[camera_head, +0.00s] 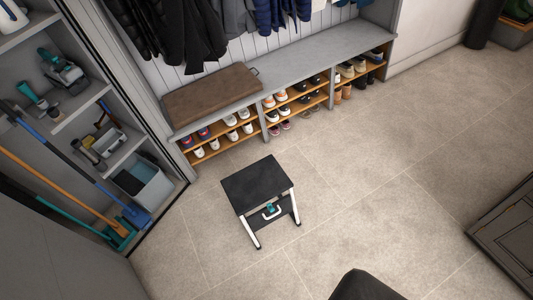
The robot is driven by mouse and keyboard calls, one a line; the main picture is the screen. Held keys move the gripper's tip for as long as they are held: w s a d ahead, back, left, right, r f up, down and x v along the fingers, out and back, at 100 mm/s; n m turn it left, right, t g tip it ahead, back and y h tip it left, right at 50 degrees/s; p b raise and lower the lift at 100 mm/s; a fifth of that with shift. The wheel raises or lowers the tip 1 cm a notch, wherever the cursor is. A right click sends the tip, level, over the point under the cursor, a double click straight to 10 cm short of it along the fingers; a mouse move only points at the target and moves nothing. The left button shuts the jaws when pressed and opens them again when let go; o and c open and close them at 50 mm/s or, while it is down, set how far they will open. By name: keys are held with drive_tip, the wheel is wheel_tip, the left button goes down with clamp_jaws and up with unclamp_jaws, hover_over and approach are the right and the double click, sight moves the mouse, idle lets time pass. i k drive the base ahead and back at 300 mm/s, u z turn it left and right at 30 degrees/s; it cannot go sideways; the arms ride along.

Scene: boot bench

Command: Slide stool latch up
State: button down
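A small step stool (256,184) with a black top and white legs stands upright on the tiled floor, near the middle of the view. Its latch (270,209), a small teal piece with a white loop-like part, shows on the side facing me, below the top and between the legs. It is too small to tell its exact position. No fingers of my gripper show in this view, and nothing touches the stool.
A bench (315,60) with shoe cubbies and a brown cushion (211,93) stands behind the stool. An open closet with brooms and a grey bin (150,184) is at left. A dark rounded shape (364,286) cuts into the bottom edge. Floor around the stool is clear.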

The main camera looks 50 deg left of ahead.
sight(269, 205)
drive_tip(key=u, duration=1.1)
drive_tip(key=i, duration=1)
